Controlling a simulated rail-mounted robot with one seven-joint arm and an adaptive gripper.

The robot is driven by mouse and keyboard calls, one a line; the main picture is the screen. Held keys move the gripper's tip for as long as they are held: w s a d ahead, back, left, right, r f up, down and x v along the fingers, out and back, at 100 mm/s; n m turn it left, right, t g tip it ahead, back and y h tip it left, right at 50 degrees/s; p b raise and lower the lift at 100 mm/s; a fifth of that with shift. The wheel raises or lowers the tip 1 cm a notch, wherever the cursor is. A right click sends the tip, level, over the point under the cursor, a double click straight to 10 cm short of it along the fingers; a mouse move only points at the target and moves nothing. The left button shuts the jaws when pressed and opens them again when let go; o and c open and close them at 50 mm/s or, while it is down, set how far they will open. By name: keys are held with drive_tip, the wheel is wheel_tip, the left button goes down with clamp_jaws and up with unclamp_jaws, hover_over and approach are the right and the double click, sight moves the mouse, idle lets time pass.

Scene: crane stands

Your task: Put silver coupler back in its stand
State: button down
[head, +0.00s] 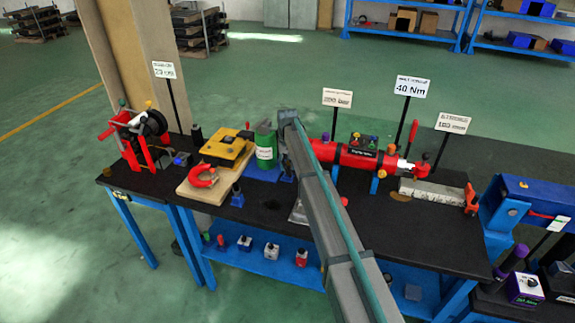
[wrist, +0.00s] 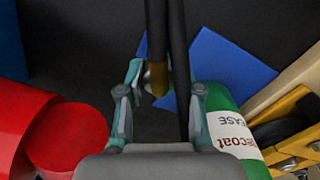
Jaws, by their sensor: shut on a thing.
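My gripper (wrist: 155,76) shows in the wrist view, its teal fingertips closed around a small piece, partly hidden. A silver glint and a brass-coloured part show there; I take it as the silver coupler (wrist: 148,77). Two black rod-like shapes cross in front of it from the top. Behind lies a blue plate (wrist: 222,66) on the dark bench top. In the head view my arm hides the gripper and the coupler. I cannot tell which stand is the coupler's or whether the coupler touches anything.
A green can (head: 265,146) stands close by, just right of my gripper in the wrist view (wrist: 218,108). A red cylinder (head: 358,158) is on the other side. Sign posts rise behind the bench (head: 400,228).

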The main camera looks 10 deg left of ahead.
drive_tip(key=shift+f+b, duration=0.4)
drive_tip(key=shift+f, duration=0.8)
drive_tip(key=c, duration=0.7)
unclamp_jaws()
drive_tip(key=shift+r, duration=0.1)
drive_tip(key=shift+r+p, duration=1)
drive_tip(key=shift+r, duration=1.5)
